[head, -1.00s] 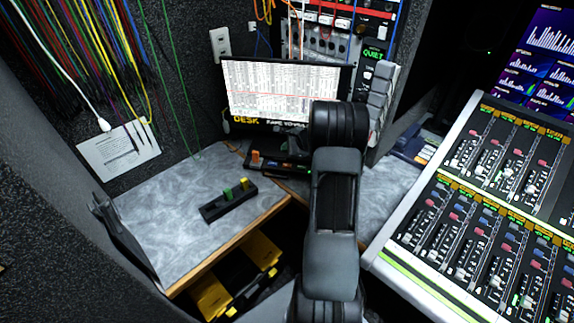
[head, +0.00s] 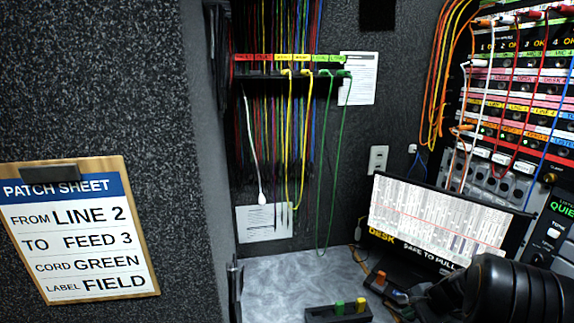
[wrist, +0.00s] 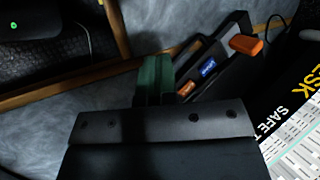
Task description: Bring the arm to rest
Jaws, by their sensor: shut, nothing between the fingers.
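My gripper (wrist: 155,68) shows in the wrist view as two dark green fingers, shut together with nothing between them. It is above the grey desk top (wrist: 95,108), beside a black holder (wrist: 205,66) with orange and blue pieces in it. I cannot tell how far apart they are. In the head view, my black arm (head: 512,292) fills the lower right corner, in front of the desk screen (head: 440,218). The gripper's fingers cannot be made out there.
A black block (head: 322,314) with green and yellow pieces stands on the desk. Coloured cords (head: 288,150) hang on the back wall, and a patch bay (head: 520,110) is at the right. A clipboard patch sheet (head: 80,235) hangs at the left. Some desk top is bare.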

